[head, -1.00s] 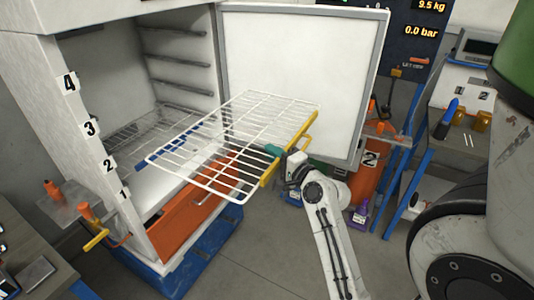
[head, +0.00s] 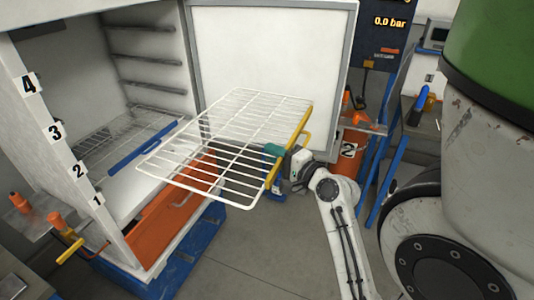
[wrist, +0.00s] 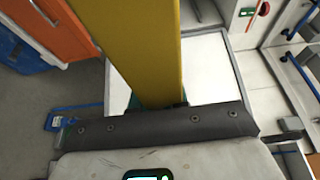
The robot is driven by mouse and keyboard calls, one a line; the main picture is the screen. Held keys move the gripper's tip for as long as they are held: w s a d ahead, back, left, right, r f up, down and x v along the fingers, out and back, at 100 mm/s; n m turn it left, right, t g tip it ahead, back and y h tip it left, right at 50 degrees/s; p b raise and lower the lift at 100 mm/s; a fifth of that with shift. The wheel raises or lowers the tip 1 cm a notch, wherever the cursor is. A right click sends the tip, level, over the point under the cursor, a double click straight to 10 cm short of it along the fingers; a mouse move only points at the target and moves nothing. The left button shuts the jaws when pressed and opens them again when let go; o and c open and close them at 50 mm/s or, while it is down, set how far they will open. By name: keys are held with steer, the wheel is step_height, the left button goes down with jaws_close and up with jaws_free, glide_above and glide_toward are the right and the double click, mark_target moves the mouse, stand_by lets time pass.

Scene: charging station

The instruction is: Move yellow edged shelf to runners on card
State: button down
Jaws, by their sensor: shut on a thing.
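The yellow edged shelf (head: 225,140) is a white wire rack with a yellow front edge (head: 290,145). My gripper (head: 275,151) is shut on the yellow edge and holds the rack roughly level, in front of the open cabinet and outside it. In the wrist view the yellow edge (wrist: 140,45) runs up from the jaws. The cabinet (head: 95,60) has runners (head: 150,57) on its inner wall and number cards 1 (head: 97,200), 2 (head: 79,171), 3 (head: 56,132) and 4 (head: 29,86) on its front post. The task's card number is not named.
A blue-edged rack (head: 140,148) sits low inside the cabinet. The open white door (head: 265,50) stands right behind the held shelf. Orange clamps (head: 58,222) stick out at the cabinet's left front. Grey floor (head: 270,250) is clear in front.

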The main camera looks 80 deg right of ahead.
steer(key=s+a, duration=0.2)
steer(key=s, duration=0.9)
steer(key=s+a+b, duration=0.1)
steer(key=s+a, duration=0.1)
steer(key=s, duration=1)
steer(key=shift+a, duration=0.35)
stand_by(0.8)
steer(key=shift+w, duration=0.1)
